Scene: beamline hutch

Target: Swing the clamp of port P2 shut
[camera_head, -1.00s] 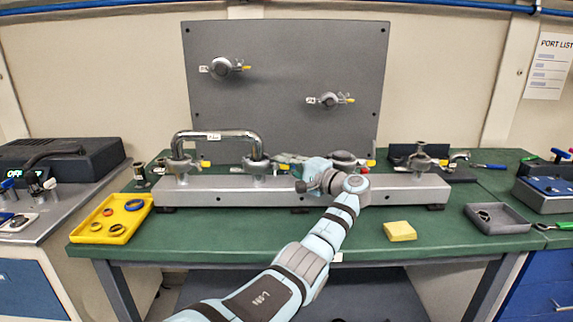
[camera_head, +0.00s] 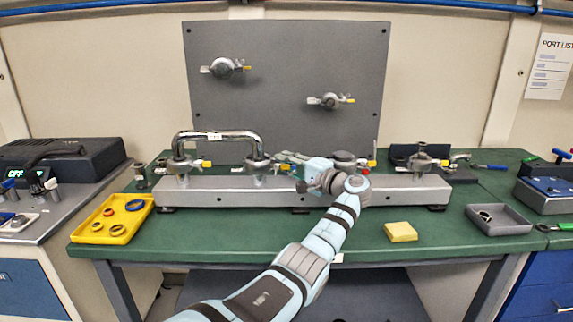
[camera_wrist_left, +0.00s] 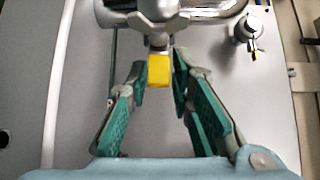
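A chrome U-shaped pipe (camera_head: 217,136) spans the two left ports of the grey manifold (camera_head: 230,190). The clamp (camera_head: 256,164) at the pipe's right foot has a yellow-tipped lever; I take it for port P2's, but its label is not readable. In the left wrist view the yellow tip (camera_wrist_left: 158,71) lies between my fingertips, with a visible gap on each side. My left gripper (camera_wrist_left: 160,88) is open around it, pointing at the clamp. In the head view my left gripper (camera_head: 288,160) partly hides the lever. Whether the clamp is fully closed cannot be told. My right gripper is out of view.
Another clamped port (camera_head: 345,160) stands just right of my gripper, and one more (camera_head: 421,160) further right. A grey panel (camera_head: 290,60) rises behind. A yellow tray (camera_head: 80,235) with rings, a sponge (camera_head: 401,231) and a grey tray (camera_head: 500,226) lie in front. The bench front is otherwise largely clear.

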